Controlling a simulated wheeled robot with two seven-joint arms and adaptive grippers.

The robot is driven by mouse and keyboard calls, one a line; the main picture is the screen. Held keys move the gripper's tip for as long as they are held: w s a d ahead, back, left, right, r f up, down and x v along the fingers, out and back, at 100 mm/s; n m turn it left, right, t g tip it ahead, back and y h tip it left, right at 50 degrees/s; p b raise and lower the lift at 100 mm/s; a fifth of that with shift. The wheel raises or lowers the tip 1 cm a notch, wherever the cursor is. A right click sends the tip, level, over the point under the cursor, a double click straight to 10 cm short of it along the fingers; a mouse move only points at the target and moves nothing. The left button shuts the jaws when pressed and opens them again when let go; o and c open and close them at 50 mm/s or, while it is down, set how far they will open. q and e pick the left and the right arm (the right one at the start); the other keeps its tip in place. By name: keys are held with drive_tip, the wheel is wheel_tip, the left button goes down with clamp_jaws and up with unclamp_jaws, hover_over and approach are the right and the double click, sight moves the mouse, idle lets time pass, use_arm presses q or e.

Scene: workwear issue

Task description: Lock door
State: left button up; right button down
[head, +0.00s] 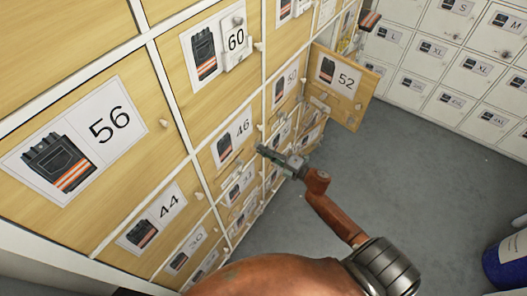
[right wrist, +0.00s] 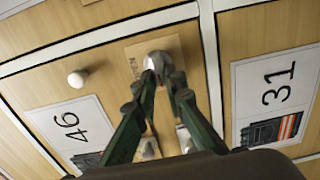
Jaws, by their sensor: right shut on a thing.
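The wooden locker door 46 (head: 222,152) sits in the middle of the cabinet front and looks shut. It also shows in the right wrist view (right wrist: 38,88), with its label and a round white knob (right wrist: 77,79). A grey metal lock knob (right wrist: 158,60) stands on a small tan plate (right wrist: 178,48) on this door. My right gripper (head: 262,150) is at the door's right side, its green fingers (right wrist: 163,80) closed on the lock knob. The fingers partly hide the knob, so its turn angle is unclear. My left gripper is not in view.
Door 52 (head: 343,86) stands open and sticks out above and right of my right gripper. Door 31 (right wrist: 293,60) is beside door 46. White lockers (head: 440,65) line the far wall. Grey floor (head: 400,170) is clear, with a blue container (head: 507,265) at the right edge.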

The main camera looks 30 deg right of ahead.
idle(0.3)
drive_tip(key=c, duration=2)
unclamp_jaws()
drive_tip(key=v, duration=1.2)
